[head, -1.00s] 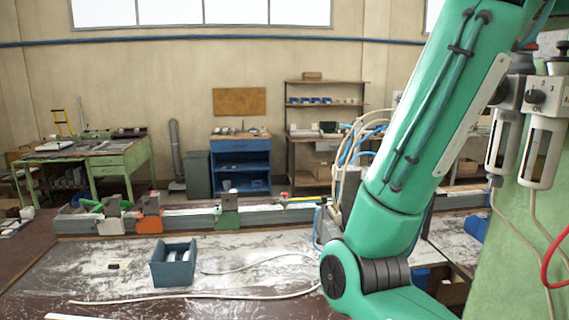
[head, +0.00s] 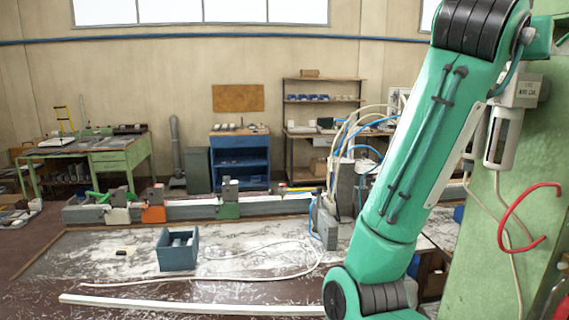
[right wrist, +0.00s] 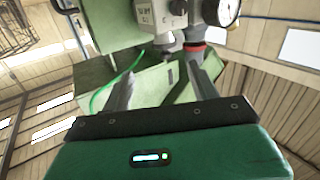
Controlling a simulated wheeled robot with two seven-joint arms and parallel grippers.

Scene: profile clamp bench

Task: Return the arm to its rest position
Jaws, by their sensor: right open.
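My right arm, green with black joint bands, crosses the right side of the head view. Its gripper is outside that view. In the right wrist view my right gripper (right wrist: 162,88) has its two grey fingers wide apart with nothing held between them. Beyond the fingers are a pale green housing, a grey unit (right wrist: 160,15) and a round gauge (right wrist: 221,11). How close the fingers are to these is hard to tell. My left arm and gripper are in neither view.
A blue bin (head: 178,252) with grey parts stands on the scuffed bench. A white bar (head: 190,306) lies along the front. A clamp rail (head: 190,208) runs behind. A green panel (head: 500,225) with a red hose (head: 507,215) stands close to my arm at right.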

